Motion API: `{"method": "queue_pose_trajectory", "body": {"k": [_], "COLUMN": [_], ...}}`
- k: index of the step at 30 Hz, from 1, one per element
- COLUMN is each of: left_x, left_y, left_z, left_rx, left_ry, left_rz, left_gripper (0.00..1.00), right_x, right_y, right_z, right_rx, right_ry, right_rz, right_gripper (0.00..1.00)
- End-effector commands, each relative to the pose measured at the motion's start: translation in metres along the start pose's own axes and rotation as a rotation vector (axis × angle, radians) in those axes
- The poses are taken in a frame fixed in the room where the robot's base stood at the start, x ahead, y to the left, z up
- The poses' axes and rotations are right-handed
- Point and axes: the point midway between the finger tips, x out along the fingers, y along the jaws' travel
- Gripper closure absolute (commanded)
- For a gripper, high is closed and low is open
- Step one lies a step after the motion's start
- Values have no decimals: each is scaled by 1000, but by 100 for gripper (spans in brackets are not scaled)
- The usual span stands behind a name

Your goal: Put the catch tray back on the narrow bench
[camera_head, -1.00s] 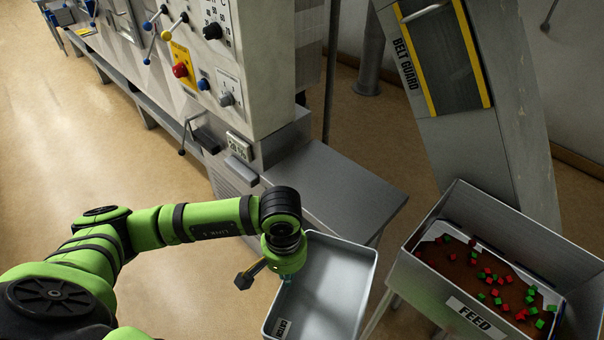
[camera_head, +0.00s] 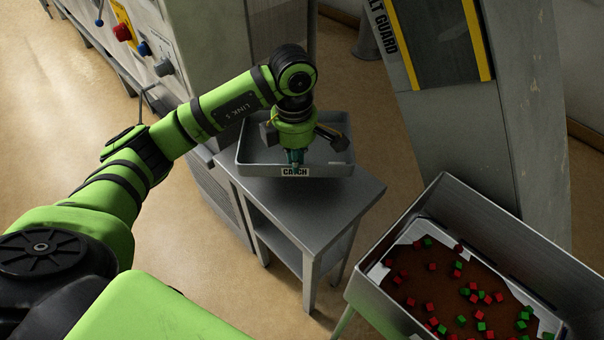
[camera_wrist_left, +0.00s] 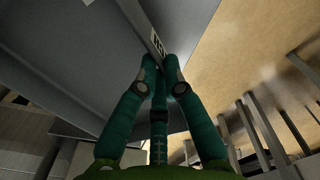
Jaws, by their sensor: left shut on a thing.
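The grey catch tray (camera_head: 258,168), with a white CATCH label on its near wall, is over the back part of the narrow bench (camera_head: 340,197). My left gripper (camera_head: 295,161) points down and is shut on the tray's near wall at the label. The left wrist view shows the fingertips (camera_wrist_left: 162,72) closed at the labelled wall (camera_wrist_left: 153,35). A dark shadow lies on the bench top below the near wall; I cannot tell whether the tray touches the bench. My arm hides part of the tray's inside. My right gripper is not in view.
A metal feed bin (camera_head: 375,292) with red and green cubes stands at the lower right. The belt guard housing (camera_head: 455,120) rises behind it. The machine cabinet (camera_head: 205,50) with knobs stands at the back left. The near part of the bench top is bare.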

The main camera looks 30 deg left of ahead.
Motion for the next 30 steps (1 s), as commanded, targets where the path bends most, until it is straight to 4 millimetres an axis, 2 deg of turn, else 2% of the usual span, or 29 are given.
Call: {"method": "queue_pose_trajectory", "body": {"k": [6,11,18,29,30], "left_x": [36,49,79,86,86], "left_y": [-2,-1,-2,-1,-1], "left_z": [0,0,0,0,0], "left_rx": [2,3,4,5,5], "left_ry": [1,0,0,0,1], "left_rz": [-3,-1,-1,3,1], "left_gripper": [100,100,100,100,82], "right_x": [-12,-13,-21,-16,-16], "right_y": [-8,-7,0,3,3], "right_z": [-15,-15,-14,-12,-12], "right_rx": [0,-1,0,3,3], "right_ry": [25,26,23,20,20], "right_rz": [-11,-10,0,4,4], "right_gripper": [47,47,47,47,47]}}
